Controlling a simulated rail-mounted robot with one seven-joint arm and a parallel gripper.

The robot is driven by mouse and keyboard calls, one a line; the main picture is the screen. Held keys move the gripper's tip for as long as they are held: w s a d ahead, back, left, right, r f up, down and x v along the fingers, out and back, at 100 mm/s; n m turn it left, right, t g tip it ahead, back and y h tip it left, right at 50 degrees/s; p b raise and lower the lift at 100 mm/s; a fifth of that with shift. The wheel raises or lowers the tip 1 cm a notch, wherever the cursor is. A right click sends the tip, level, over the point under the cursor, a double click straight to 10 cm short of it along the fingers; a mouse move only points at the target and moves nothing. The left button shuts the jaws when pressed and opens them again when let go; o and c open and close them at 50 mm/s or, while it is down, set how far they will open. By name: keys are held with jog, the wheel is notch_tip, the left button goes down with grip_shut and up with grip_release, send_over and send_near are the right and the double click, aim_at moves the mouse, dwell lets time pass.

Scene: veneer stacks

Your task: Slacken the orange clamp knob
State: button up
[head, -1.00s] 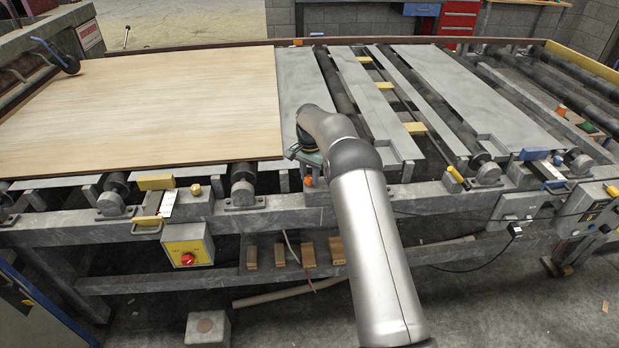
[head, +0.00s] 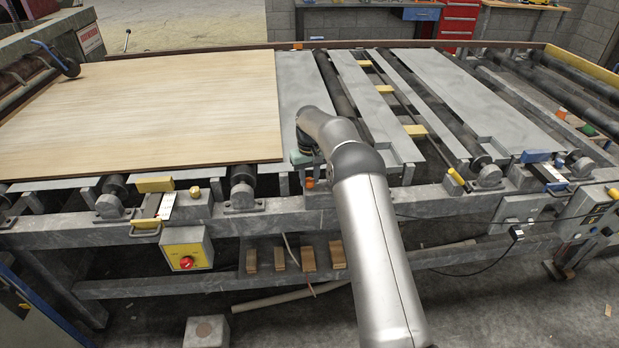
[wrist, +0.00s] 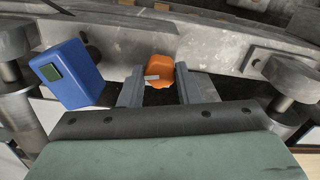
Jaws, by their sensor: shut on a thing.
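The orange clamp knob (wrist: 159,70) sits between the two grey fingers of my gripper (wrist: 160,80) in the wrist view. The fingers are shut on it from both sides. A small pale mark shows on the knob's face. In the head view, a bit of the orange knob (head: 309,184) shows at the front rail of the steel frame, just below my gripper (head: 305,168). My wrist and arm hide the fingertips there.
A large veneer sheet (head: 140,105) lies to the left, and a yellow box with a red knob (head: 187,250) hangs from the frame.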

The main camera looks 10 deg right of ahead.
aim_at(309, 180)
jog(key=n, duration=0.4)
jog(key=shift+r+n, duration=0.1)
jog(key=shift+n, duration=0.2)
jog(key=n, duration=0.3)
jog(key=shift+n, duration=0.3)
jog(key=n, duration=0.7)
jog(key=o, duration=1)
notch_tip(309, 180, up, 17)
jog(key=shift+r+p, duration=0.2)
jog(key=shift+p, duration=0.35)
